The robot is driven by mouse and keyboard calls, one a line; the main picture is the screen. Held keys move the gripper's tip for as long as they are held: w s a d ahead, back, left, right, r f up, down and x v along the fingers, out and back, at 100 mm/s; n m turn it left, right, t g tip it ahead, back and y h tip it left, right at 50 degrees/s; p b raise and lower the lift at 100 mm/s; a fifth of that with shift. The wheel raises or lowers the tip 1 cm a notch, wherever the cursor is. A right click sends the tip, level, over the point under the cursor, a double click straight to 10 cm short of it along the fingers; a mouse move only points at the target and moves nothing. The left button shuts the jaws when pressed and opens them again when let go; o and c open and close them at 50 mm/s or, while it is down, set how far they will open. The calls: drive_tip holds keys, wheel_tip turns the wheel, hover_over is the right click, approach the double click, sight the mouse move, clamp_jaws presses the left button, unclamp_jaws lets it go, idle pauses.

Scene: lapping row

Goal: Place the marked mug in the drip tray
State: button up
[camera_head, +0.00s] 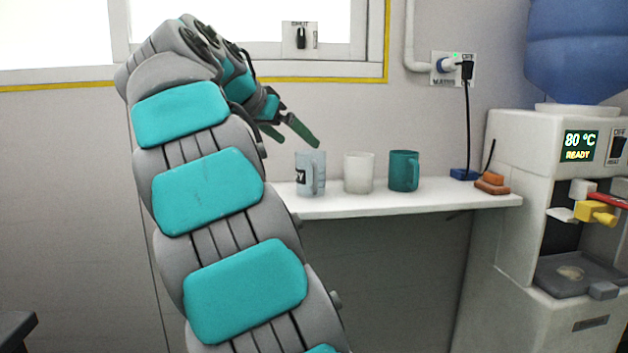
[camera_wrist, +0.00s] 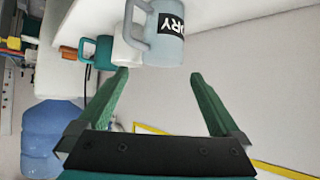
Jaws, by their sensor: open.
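The marked mug (camera_head: 311,176) is pale grey-blue with a black label and stands upright at the left end of the white shelf (camera_head: 420,198). In the wrist view the marked mug (camera_wrist: 168,48) shows its handle and white letters ending in "URY". My gripper (camera_head: 300,142) is open and empty, just above and left of this mug. In the wrist view the green fingers of my gripper (camera_wrist: 159,76) are apart, with the mug beyond their tips and not between them. The dark drip tray (camera_head: 550,277) is in the dispenser at the right, with a small pale patch in it.
A white mug (camera_head: 359,174) and a teal mug (camera_head: 404,171) stand to the right of the marked mug. Orange-brown blocks (camera_head: 491,185) and a blue box (camera_head: 464,174) lie farther along. The dispenser (camera_head: 518,150) has yellow and red taps over the tray and reads 80 °C READY.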

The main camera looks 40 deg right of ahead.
sight(307, 153)
drive_tip(key=shift+a+f+x, duration=0.15)
drive_tip(key=shift+f+x, duration=0.05)
drive_tip(key=shift+x, duration=1.55)
drive_tip(key=shift+a+f+x, duration=0.1)
drive_tip(key=shift+f+x, duration=0.05)
drive_tip(key=shift+x, duration=1.65)
drive_tip(key=shift+w, duration=0.1)
drive_tip(key=c, duration=1.3)
drive_tip(key=shift+r, duration=0.2)
